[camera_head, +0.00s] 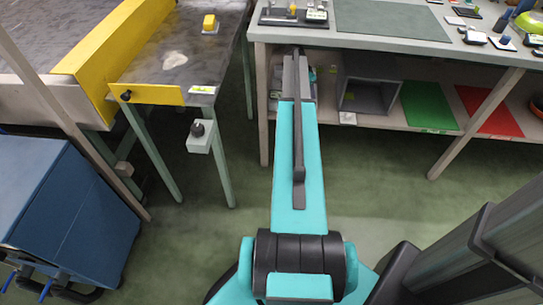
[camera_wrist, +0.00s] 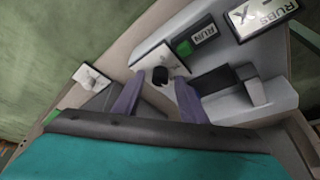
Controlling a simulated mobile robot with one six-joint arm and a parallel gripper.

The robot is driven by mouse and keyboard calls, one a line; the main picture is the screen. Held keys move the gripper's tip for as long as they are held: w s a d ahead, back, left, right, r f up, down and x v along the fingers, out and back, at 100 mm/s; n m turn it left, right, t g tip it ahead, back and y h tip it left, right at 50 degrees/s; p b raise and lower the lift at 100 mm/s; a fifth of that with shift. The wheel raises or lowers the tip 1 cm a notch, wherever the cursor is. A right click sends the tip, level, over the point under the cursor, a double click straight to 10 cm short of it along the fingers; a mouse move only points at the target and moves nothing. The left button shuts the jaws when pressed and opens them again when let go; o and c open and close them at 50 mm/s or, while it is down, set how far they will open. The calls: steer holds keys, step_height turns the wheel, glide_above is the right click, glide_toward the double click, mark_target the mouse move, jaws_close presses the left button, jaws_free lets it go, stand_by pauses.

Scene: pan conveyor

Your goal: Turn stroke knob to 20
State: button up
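In the wrist view a small black knob (camera_wrist: 160,75) stands on a white plate on a light grey panel (camera_wrist: 231,103). I take it to be the stroke knob, but I can read no name or scale there. My gripper (camera_wrist: 158,87) has two purple fingers spread apart. Their tips are on either side of the black knob in this view. I cannot tell whether they touch it or how far away it is. In the head view my teal arm hides the gripper and most of what lies beyond it.
A white plate with a pale knob (camera_wrist: 91,77) lies left. The bench (camera_head: 300,35) is ahead, with a grey open box (camera_head: 370,83) below. A yellow-edged table (camera_head: 120,45) stands left.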

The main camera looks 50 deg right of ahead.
steer(key=shift+s+n+t+b, duration=0.1)
steer(key=shift+n+t+b, duration=0.45)
steer(key=shift+n, duration=0.6)
steer(key=shift+s+n+t+b, duration=0.1)
steer(key=shift+n+t+b, duration=0.25)
steer(key=shift+n+b, duration=0.55)
steer(key=shift+s+f+n+t+b, duration=0.1)
steer(key=shift+n+t+b, duration=0.7)
steer(key=shift+n+b, duration=1.15)
steer(key=n+y+b, duration=0.1)
steer(key=n+b, duration=0.1)
steer(key=n, duration=0.1)
steer(key=n+t+y+b, duration=0.1)
steer(key=n+b, duration=0.2)
steer(key=shift+s+d+t+b, duration=0.1)
steer(key=shift+d+t+b, duration=0.1)
steer(key=shift+t+b, duration=0.1)
steer(key=n+y+b, duration=0.1)
steer(key=n+b, duration=0.2)
steer(key=b, duration=0.1)
steer(key=shift+d+b, duration=0.1)
steer(key=shift+b, duration=0.25)
steer(key=shift+n, duration=0.3)
steer(key=shift+s+n+y+b, duration=0.1)
steer(key=shift+n+y+b, duration=0.35)
steer(key=shift+b, duration=0.35)
